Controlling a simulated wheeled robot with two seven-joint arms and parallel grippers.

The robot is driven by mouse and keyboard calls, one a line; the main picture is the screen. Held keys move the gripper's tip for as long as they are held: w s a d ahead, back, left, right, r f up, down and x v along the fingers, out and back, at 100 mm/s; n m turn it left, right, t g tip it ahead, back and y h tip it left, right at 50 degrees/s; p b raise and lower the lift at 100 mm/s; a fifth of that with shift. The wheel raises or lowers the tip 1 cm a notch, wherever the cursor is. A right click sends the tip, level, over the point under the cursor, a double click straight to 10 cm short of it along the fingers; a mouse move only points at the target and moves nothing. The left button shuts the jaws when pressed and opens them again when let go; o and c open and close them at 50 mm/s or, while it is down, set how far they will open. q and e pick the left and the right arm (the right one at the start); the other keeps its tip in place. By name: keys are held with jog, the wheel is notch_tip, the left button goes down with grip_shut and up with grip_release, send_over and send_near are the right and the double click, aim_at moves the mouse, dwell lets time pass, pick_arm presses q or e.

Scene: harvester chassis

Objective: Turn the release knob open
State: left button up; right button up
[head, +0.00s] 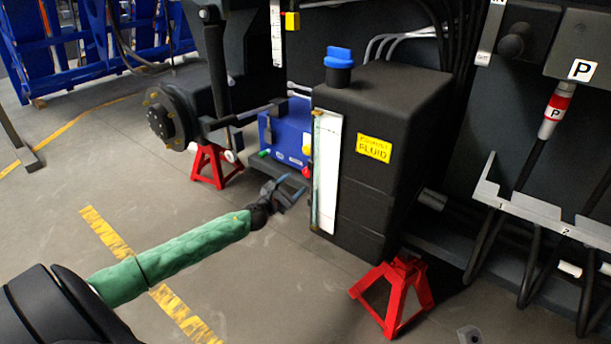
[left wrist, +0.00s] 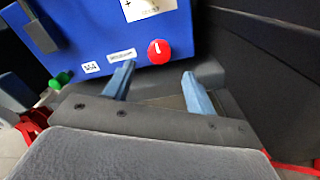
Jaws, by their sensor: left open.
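The red round knob (left wrist: 159,52) with a white pointer line sits on the lower right of the front of a blue box (left wrist: 95,40) in the left wrist view. My left gripper (head: 294,188) is open and empty, in front of the box. In the left wrist view its two blue fingertips (left wrist: 158,72) lie either side of and below the knob, apart from it.
A black fluid tank (head: 388,110) with a blue cap stands close right of my left gripper. Red jack stands (head: 397,292) stand on the floor. A green knob (left wrist: 61,80) is on the box's lower left. Open floor lies left of my arm.

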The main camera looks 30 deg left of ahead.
aim_at(306, 173)
pick_arm(q)
jog(key=shift+w+d+b, duration=0.15)
jog(key=shift+w+b, duration=0.3)
jog(key=shift+w, duration=3.3)
jog(key=c, duration=1)
